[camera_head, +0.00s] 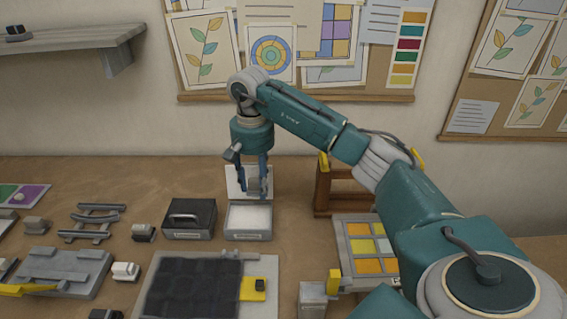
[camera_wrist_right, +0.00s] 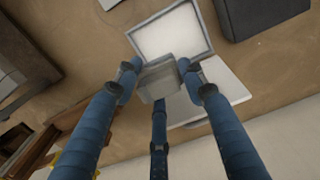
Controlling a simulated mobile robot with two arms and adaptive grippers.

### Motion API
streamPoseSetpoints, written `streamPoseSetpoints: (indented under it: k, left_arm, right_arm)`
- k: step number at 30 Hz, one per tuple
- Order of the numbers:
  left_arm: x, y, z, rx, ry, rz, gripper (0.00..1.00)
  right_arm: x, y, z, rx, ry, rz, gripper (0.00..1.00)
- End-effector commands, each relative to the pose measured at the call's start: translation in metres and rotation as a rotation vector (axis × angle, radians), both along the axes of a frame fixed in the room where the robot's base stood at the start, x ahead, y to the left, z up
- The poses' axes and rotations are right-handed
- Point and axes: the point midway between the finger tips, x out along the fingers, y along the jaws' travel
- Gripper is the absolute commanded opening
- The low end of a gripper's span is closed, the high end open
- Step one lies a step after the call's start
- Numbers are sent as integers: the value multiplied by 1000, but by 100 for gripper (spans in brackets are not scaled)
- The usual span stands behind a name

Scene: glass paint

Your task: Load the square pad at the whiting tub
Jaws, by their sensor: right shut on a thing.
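My right gripper (camera_head: 251,182) is shut on a grey square pad (camera_head: 256,188) and holds it above the back of the whiting tub. The pad (camera_wrist_right: 158,80) also shows between the blue fingers of the right gripper (camera_wrist_right: 157,68) in the right wrist view. The whiting tub (camera_head: 248,236) is a grey box with white filling, and its white surface also shows in the right wrist view (camera_wrist_right: 172,36). A white panel (camera_head: 234,172) stands upright behind the tub. Whether the pad touches the powder cannot be told. My left gripper is out of view.
A dark box with a handle (camera_head: 190,220) stands left of the tub. A dark mat on a board (camera_head: 262,263) lies in front. A wooden rack (camera_head: 322,190) and a coloured glass panel (camera_head: 365,245) are to the right. Several small blocks lie at left.

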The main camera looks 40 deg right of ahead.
Motion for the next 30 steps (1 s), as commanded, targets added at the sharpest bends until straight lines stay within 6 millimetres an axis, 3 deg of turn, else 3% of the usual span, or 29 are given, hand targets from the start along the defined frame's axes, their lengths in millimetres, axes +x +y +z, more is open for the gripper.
streamPoseSetpoints:
  k: [3,7,30]
  left_arm:
    - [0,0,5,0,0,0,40]
    - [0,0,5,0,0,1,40]
    - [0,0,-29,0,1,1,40]
  right_arm:
    - [10,22,-16,2,2,2,20]
    - [14,30,-26,1,2,1,20]
    - [14,31,-85,1,1,1,20]
